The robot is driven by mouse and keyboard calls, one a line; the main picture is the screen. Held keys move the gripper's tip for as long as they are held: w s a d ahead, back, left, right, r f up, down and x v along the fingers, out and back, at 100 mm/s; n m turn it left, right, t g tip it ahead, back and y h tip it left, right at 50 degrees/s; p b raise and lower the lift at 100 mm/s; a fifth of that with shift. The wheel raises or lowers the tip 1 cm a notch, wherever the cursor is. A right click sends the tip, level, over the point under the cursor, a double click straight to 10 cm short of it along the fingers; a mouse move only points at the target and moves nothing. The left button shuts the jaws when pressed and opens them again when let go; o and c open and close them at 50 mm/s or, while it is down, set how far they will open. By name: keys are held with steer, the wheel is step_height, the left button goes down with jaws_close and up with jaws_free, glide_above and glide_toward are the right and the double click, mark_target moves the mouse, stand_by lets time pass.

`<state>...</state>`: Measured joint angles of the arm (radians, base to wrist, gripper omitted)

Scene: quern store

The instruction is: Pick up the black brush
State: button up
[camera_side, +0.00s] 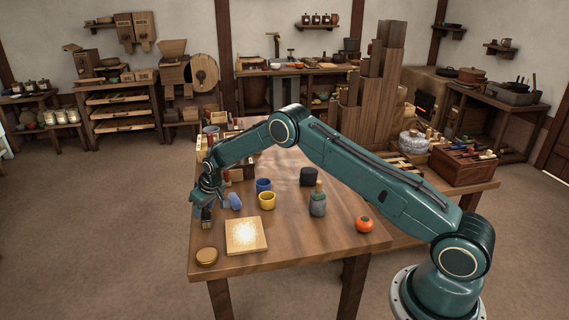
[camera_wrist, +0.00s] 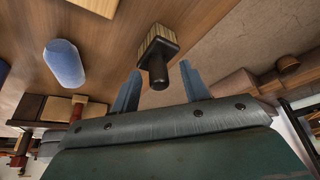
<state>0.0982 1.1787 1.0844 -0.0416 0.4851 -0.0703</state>
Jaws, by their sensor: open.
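The black brush (camera_wrist: 160,50) has a black handle and head with pale tan bristles. The fingers are open and spread to either side of the handle, with nothing gripped. In the side view the brush (camera_side: 206,216) is at the left edge of the wooden table (camera_side: 290,238), just below my gripper (camera_side: 203,203). I cannot tell whether the fingers touch it.
A blue rounded block (camera_side: 235,201) lies right of my gripper; it also shows in the wrist view (camera_wrist: 64,63). A yellow cup (camera_side: 267,201), blue cup (camera_side: 263,186), pale square board (camera_side: 246,237) and round tan tin (camera_side: 207,256) are nearby. A grey bottle (camera_side: 318,203) and orange-red fruit (camera_side: 364,224) stand farther right.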

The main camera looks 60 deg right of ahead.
steer(key=shift+c, duration=0.3)
jaws_close()
steer(key=shift+r, duration=0.1)
step_height(320, 180, up, 20)
stand_by(0.6)
stand_by(0.5)
